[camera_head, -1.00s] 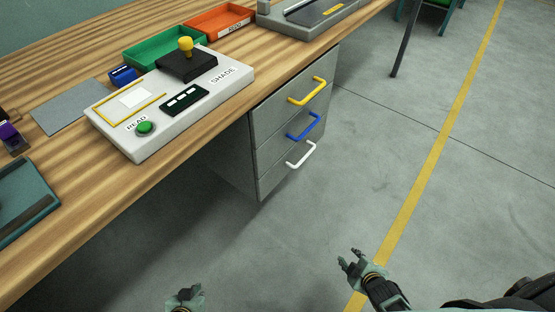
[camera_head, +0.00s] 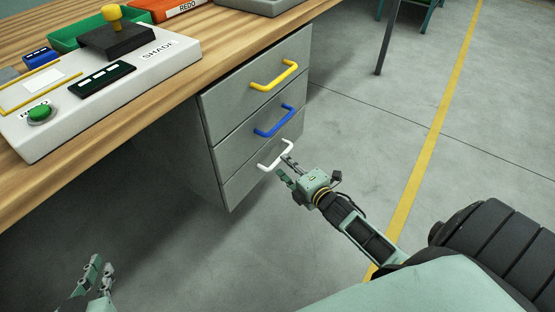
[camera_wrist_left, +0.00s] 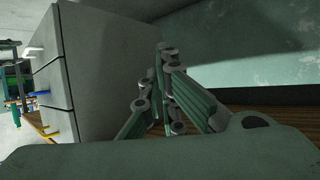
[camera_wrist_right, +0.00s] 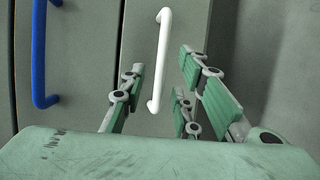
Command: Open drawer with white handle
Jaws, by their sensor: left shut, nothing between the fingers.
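The white handle (camera_head: 275,154) is on the bottom drawer (camera_head: 249,179) of the grey cabinet under the desk. The drawer is shut. My right gripper (camera_head: 284,168) is at the white handle with its fingers pointing to it. In the right wrist view the white handle (camera_wrist_right: 160,60) stands upright between the spread fingers of the right gripper (camera_wrist_right: 160,75); I cannot tell whether they touch it. My left gripper (camera_head: 98,268) is low at the left, away from the cabinet. In the left wrist view its fingers (camera_wrist_left: 164,50) are together and empty.
Above are a blue handle (camera_head: 273,121) and a yellow handle (camera_head: 274,75) on shut drawers. The desk top (camera_head: 180,75) overhangs on the left, with a white control panel (camera_head: 100,85) on it. The floor (camera_head: 375,140) right of the cabinet is clear.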

